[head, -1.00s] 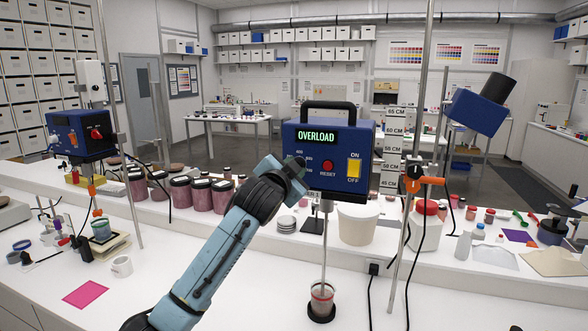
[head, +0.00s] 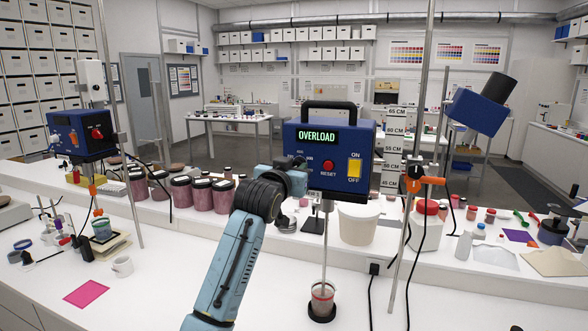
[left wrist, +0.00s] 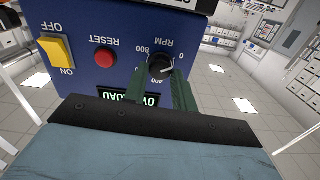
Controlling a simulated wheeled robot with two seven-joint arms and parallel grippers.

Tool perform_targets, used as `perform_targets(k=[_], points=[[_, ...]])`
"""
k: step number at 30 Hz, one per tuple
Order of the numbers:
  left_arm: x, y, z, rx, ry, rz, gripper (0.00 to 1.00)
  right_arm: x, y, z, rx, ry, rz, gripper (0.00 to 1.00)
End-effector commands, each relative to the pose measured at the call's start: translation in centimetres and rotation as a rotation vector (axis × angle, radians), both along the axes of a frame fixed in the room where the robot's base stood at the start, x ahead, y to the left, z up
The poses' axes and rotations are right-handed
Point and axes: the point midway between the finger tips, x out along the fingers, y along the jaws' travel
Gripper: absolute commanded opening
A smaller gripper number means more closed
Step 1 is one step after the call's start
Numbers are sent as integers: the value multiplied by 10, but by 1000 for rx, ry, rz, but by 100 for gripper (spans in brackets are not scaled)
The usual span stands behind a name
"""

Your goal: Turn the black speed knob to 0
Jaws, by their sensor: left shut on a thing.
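The blue stirrer housing (head: 352,145) carries a green "OVERLOAD" display (head: 318,136), a red reset button (head: 328,166) and a yellow ON/OFF switch (head: 355,167). My left gripper (head: 297,165) is at the left of its front panel and hides the knob in the head view. In the left wrist view, upside down, the green fingers are shut on the black speed knob (left wrist: 160,65), one finger on each side. A white mark shows on the knob. RPM, 0 and 800 are printed around it; I cannot tell its exact setting. My right gripper is not in view.
A stirring shaft runs down from the housing into a small cup (head: 322,296) on the white bench. A white tub (head: 356,224) stands behind it. A metal stand rod with an orange clamp (head: 424,181) is to the right. Several pigment jars (head: 182,191) stand on the left.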

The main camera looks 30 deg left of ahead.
Motion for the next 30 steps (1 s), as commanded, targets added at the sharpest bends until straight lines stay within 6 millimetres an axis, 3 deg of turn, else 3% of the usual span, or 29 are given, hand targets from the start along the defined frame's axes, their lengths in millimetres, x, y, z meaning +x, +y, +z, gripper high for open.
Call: perform_targets(k=[14, 15, 20, 30], points=[[-1, 1, 5, -14, -17, 1, 4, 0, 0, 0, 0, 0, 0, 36], [-1, 1, 5, -14, -17, 1, 28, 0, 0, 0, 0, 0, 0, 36], [-1, 0, 4, -14, -13, 0, 49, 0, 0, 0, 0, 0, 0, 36], [-2, -1, 2, -14, -9, 0, 49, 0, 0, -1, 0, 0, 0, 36]])
